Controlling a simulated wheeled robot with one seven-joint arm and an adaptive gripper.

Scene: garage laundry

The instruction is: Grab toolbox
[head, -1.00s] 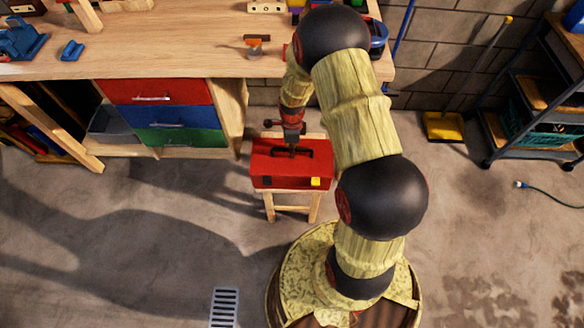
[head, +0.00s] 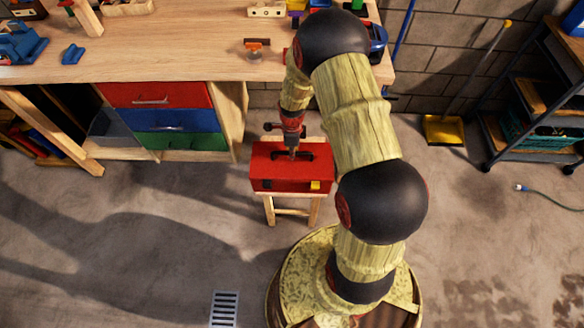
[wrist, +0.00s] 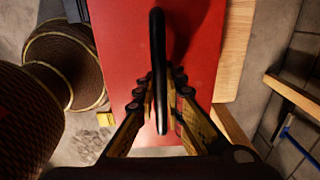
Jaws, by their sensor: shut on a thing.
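The red toolbox (head: 275,178) sits on a small wooden stool (head: 291,212) in front of the workbench. It has a black handle on top and a yellow latch at its front. In the wrist view the red lid (wrist: 205,45) fills the middle, and the black handle (wrist: 158,60) runs between my fingers. My gripper (head: 293,153) points down at the toolbox from above. In the wrist view my gripper (wrist: 160,100) is closed around the handle. The fingertips are partly hidden beside the handle.
The workbench (head: 180,65) with drawers (head: 165,118) stands behind and left of the stool. A dark shelf cart (head: 535,95) and a yellow broom (head: 443,128) are at the right. Open concrete floor with a drain grate (head: 224,308) lies to the front left.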

